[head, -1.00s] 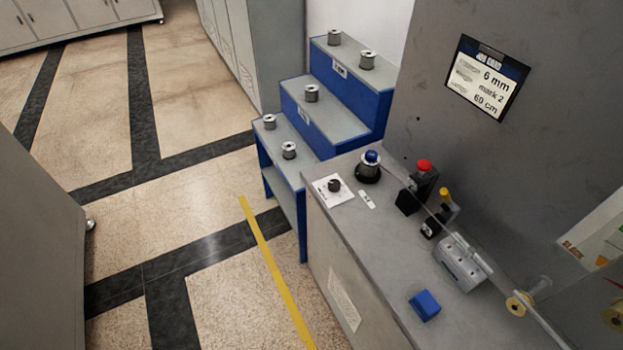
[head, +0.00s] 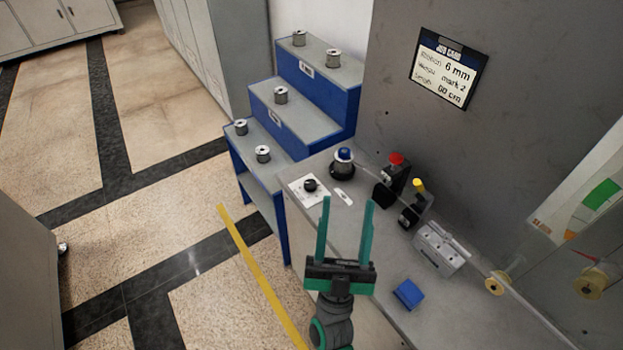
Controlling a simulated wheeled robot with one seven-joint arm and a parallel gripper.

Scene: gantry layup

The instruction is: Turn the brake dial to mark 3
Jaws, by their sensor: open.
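The brake dial looks to be the black knob (head: 310,186) on a white square plate (head: 296,188) at the near left corner of the grey bench. The plate's marks and the knob's setting are too small to read. My gripper (head: 347,202) is open and empty, its two green fingers pointing away over the bench. In the picture its fingertips lie to the right of the dial and slightly below it, apart from it.
A black spool holder with a blue top (head: 342,165) stands behind the dial. A red button (head: 396,158), a yellow-topped device (head: 414,190), a grey block (head: 440,248) and a blue block (head: 408,294) stand to the right.

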